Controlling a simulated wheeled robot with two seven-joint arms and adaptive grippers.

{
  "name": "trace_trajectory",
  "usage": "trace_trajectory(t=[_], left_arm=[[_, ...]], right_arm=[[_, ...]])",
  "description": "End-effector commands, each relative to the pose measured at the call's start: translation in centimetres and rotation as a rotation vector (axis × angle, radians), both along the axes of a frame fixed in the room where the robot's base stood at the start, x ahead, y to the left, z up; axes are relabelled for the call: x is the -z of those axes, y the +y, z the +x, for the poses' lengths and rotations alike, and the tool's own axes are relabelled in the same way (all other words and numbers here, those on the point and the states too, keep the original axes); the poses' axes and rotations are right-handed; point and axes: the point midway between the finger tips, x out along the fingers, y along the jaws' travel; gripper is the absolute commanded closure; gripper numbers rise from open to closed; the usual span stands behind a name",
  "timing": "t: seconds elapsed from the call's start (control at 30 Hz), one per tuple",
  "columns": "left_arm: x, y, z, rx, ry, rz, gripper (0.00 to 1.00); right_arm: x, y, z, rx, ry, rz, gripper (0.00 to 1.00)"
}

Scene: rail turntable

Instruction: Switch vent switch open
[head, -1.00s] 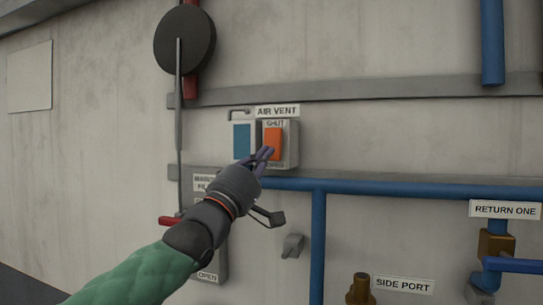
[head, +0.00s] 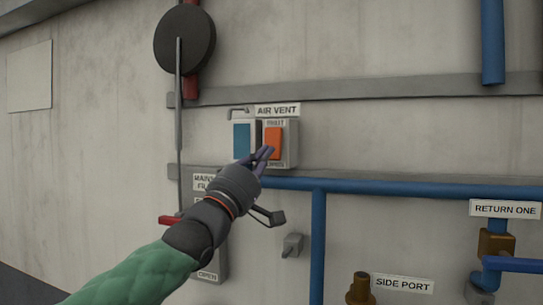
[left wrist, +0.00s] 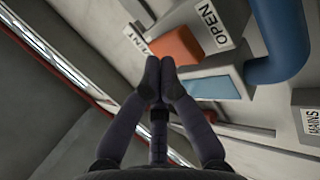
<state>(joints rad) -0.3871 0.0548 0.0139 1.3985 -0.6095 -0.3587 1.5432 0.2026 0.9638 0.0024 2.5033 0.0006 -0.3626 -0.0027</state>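The vent switch is an orange rocker (head: 273,137) in a grey housing (head: 293,146) under the AIR VENT label (head: 277,110). The plate above the rocker is blurred; the lower one is partly hidden by my fingers. My left gripper (head: 266,153) has its fingers together, empty, at the rocker's lower part. In the left wrist view the fingertips (left wrist: 160,70) are shut beside the orange rocker (left wrist: 177,46), near the OPEN plate (left wrist: 207,22). I cannot tell whether they touch it. My right gripper is not in view.
A blue panel (head: 241,141) sits just left of the switch. A blue pipe (head: 400,188) runs below it. A grey box with a red handle (head: 171,220) is lower left, and a small grey lever (head: 292,245) is lower right. The wall right of the switch is clear.

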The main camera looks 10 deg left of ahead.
Motion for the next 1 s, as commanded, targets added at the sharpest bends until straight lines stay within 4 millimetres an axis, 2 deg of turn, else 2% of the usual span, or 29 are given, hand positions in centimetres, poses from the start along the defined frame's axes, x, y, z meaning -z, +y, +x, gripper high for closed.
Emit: trace_trajectory(t=[0.33,1.0], left_arm=[[0.1,-0.2,0.8,0.0,0.001,0.0,1.0],[0.2,-0.2,1.1,0.0,0.0,0.0,1.0]], right_arm=[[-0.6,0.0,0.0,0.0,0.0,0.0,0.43],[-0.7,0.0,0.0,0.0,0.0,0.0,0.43]])
